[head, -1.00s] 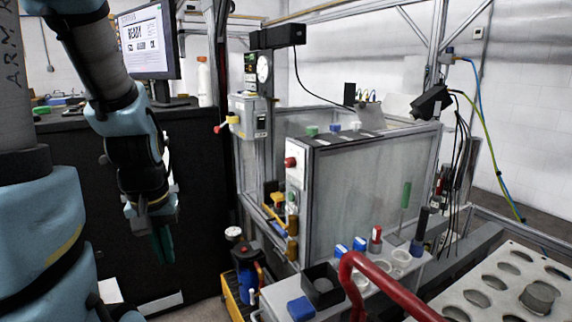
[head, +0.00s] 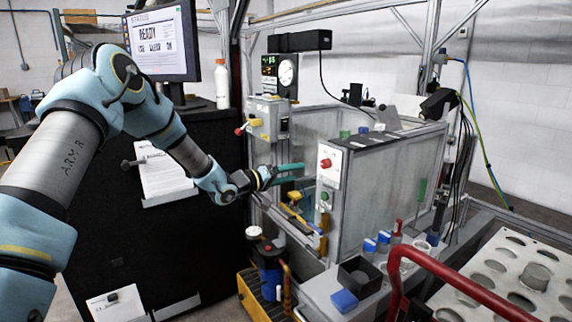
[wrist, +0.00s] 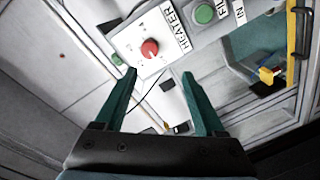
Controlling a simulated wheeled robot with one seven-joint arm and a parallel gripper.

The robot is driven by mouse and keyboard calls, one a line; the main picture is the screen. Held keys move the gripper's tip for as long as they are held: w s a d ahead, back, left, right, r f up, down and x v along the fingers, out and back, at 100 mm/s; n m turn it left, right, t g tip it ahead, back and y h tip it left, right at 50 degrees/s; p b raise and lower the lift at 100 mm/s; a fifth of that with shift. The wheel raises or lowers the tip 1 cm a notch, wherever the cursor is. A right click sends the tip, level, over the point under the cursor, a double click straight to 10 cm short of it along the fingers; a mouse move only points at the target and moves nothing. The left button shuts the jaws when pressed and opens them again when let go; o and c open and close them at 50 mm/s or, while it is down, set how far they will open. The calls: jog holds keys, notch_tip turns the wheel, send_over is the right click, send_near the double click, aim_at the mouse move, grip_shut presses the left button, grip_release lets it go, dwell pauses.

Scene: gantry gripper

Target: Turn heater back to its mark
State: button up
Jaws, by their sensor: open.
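The red heater knob (wrist: 150,48) sits on a white panel beside the HEATER label (wrist: 172,27) in the wrist view. In the head view the red knob (head: 326,163) is on the front of the white control box. Its mark is too small to make out. My gripper (wrist: 160,76) is open and empty, its green fingers pointing toward the panel, with the knob beyond and between the tips, apart from them. In the head view my gripper (head: 298,171) is just left of the box.
A green button (wrist: 205,14) is beside the knob. A yellow-handled part (head: 294,197) lies below my gripper. A grey box with a red lever (head: 240,130) is to the left. A red rail (head: 440,272) crosses the front right.

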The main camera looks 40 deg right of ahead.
aim_at(323, 164)
jog(key=shift+g+h, duration=0.4)
jog(key=shift+g, duration=0.3)
jog(key=d+p, duration=0.1)
jog(key=d, duration=0.2)
jog(key=s+d+p, duration=0.1)
jog(key=d, duration=0.3)
jog(key=d+p, duration=0.2)
jog(key=d, duration=0.2)
jog(key=shift+s+r, duration=0.15)
jog(key=shift+r, duration=0.1)
grip_shut()
